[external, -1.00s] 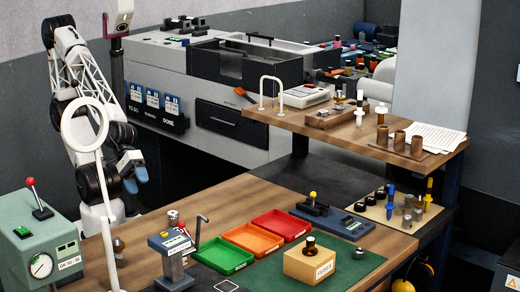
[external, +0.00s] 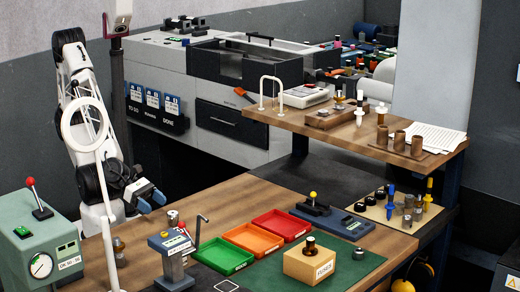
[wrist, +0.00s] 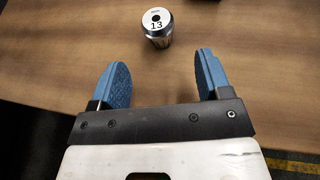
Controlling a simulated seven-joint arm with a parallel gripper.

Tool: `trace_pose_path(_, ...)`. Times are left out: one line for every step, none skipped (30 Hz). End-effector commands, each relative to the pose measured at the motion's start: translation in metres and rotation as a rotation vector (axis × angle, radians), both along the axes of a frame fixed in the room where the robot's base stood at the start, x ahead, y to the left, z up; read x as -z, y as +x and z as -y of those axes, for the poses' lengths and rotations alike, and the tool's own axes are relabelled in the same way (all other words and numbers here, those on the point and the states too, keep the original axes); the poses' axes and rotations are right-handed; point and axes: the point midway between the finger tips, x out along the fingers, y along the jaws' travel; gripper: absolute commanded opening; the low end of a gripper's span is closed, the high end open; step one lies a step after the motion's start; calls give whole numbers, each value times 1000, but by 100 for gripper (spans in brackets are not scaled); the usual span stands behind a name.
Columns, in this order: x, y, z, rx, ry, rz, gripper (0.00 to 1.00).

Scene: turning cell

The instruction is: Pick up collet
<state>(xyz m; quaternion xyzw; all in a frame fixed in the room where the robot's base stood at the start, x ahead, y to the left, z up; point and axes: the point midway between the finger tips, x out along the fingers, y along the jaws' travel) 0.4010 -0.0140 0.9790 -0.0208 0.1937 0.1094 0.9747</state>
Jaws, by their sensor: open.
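The collet (wrist: 157,30) is a short silver metal cylinder with a light top, a dark centre hole and the number 13. It stands upright on the wooden bench, just beyond my fingertips in the wrist view. In the external view my gripper (external: 149,196) is above the bench's back left edge, apart from the collet.
The wooden bench (external: 255,195) holds a grey-blue tool stand (external: 172,258) and green (external: 224,256), orange and red trays. A green press with a gauge (external: 40,250) stands at front left. A dark object (wrist: 210,12) sits at the wrist view's top edge.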

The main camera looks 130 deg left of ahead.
Motion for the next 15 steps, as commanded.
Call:
trace_pose_path(0, 0, 0, -4, -4, 2, 71)
trace_pose_path(0, 0, 0, -5, -5, 2, 71)
trace_pose_path(0, 0, 0, -5, -5, 2, 71)
trace_pose_path(0, 0, 0, -4, -4, 2, 71)
trace_pose_path(0, 0, 0, -4, -5, 1, 71)
trace_pose_path(0, 0, 0, -4, -4, 1, 71)
trace_pose_path(0, 0, 0, -4, -4, 1, 71)
trace_pose_path(0, 0, 0, -4, -4, 1, 71)
trace_pose_path(1, 0, 0, -3, -3, 1, 71)
trace_pose_path(1, 0, 0, -3, -3, 1, 71)
trace_pose_path(1, 1, 0, -3, -3, 1, 71)
trace_pose_path(1, 2, -1, -3, -3, 1, 71)
trace_pose_path(2, 3, -1, -3, -3, 0, 71)
trace_pose_path(3, 4, -1, -3, -2, -1, 71)
trace_pose_path(4, 6, -2, -4, -3, -1, 71)
